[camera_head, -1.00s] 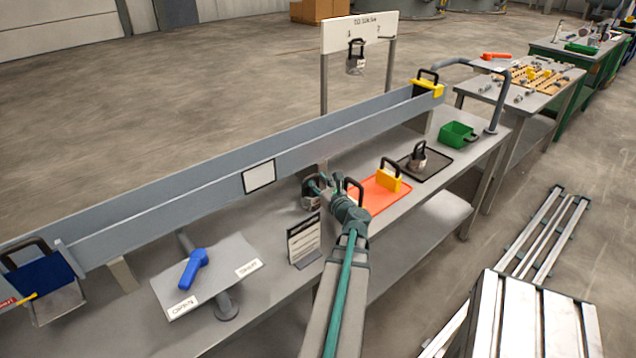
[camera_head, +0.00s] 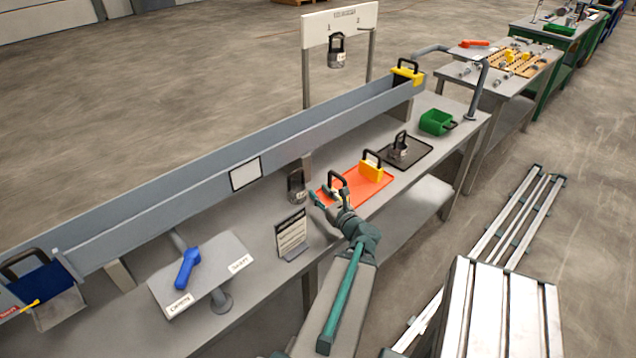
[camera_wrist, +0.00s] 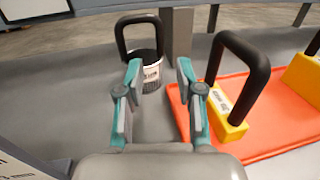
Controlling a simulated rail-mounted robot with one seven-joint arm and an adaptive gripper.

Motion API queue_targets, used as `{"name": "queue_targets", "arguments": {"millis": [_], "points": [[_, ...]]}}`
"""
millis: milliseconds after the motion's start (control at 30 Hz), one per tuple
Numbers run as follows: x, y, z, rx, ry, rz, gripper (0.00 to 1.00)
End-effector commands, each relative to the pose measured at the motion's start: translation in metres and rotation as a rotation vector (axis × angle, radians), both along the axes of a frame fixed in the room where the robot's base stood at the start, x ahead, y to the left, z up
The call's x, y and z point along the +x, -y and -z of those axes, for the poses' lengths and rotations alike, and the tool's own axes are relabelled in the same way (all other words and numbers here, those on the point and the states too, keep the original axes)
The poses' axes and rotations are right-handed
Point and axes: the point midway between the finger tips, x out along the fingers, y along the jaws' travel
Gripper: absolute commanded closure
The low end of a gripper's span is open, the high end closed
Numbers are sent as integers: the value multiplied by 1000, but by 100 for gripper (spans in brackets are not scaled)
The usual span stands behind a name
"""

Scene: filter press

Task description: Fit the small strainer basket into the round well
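A dark cylindrical basket with a black loop handle and white label (camera_head: 296,190) stands on the grey bench, left of the orange mat; it also shows in the wrist view (camera_wrist: 147,72). Similar baskets sit on the black tray (camera_head: 401,146) and hang on the white board (camera_head: 337,58). I cannot tell for sure which is the small one. My gripper (camera_head: 325,199) is beside the orange mat, nearer than the bench basket and apart from it. In the wrist view its two fingers (camera_wrist: 159,77) are spread and empty. I cannot make out a round well.
Yellow blocks with black handles (camera_head: 371,172) (camera_wrist: 236,127) stand on the orange mat (camera_head: 352,200), close right of my gripper. A long grey trough (camera_head: 200,198) runs behind. A sign (camera_head: 291,234) stands to the left. A green bin (camera_head: 436,122) is farther right.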

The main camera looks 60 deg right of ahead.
Motion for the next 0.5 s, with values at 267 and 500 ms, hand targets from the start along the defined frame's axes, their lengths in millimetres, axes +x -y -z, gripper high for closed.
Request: {"name": "queue_targets", "arguments": {"millis": [267,500], "points": [[-7,-5,-3,0,2,3,60],[-8,-6,0,-2,2,3,57]]}}
